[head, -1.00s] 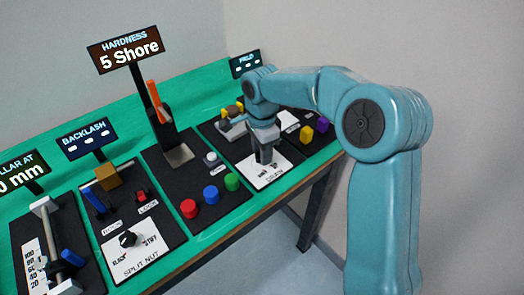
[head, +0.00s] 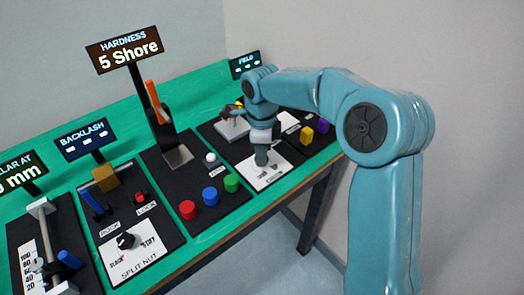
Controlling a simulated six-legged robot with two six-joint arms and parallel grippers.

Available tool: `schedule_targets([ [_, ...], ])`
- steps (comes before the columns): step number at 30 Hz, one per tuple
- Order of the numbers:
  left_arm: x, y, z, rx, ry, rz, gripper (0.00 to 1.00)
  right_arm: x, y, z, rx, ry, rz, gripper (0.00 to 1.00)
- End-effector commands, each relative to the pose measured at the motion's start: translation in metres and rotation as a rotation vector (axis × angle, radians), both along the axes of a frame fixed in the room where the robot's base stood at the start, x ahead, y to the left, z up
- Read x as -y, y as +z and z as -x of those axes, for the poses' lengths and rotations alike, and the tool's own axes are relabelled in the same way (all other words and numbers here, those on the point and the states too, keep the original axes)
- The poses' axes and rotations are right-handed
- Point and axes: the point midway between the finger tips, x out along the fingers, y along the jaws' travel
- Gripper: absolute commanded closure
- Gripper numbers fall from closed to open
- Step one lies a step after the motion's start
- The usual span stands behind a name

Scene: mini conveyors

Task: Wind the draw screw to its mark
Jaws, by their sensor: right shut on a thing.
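My right gripper (head: 262,158) points down over the white DRAW plate (head: 261,180) on the right part of the bench. It is shut on the draw screw there, and the jaws hide nearly all of the screw. The printing on the plate is partly covered, so I cannot read the mark. Behind the gripper is a light block (head: 232,129) with a yellow part, partly hidden by my arm. My left gripper does not show.
Left of it stand red (head: 188,209), blue (head: 210,196) and green (head: 231,183) knobs, and the hardness display (head: 126,50). Yellow (head: 307,134) and purple (head: 322,125) blocks lie close on the right. The split nut dial (head: 126,241) is further left.

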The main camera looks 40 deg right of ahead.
Motion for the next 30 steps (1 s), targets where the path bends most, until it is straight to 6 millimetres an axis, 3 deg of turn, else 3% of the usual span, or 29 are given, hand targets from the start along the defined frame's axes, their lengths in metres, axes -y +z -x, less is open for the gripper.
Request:
schedule_targets([
  [11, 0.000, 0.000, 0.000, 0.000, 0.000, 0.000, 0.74, -0.001, 0.000, 0.000, 0.002, -0.006, -0.002, 0.92],
  [12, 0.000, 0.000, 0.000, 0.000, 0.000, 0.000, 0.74, -0.001, 0.000, -0.001, 0.002, -0.006, -0.002, 0.49],
  [13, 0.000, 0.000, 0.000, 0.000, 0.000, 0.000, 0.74, -0.001, 0.000, 0.000, 0.002, -0.005, -0.002, 0.39],
  [14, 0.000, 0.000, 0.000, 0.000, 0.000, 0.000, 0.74, -0.001, 0.000, 0.000, 0.002, -0.005, -0.002, 0.36],
  [23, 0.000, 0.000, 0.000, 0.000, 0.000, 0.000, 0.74, 0.000, 0.002, 0.000, 0.001, -0.004, 0.000, 0.36],
  [26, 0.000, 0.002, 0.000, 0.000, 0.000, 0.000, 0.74, 0.000, 0.012, -0.001, 0.003, -0.004, 0.000, 0.36],
  [30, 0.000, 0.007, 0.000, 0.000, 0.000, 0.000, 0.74, 0.000, 0.042, -0.001, 0.007, -0.005, -0.001, 0.36],
])
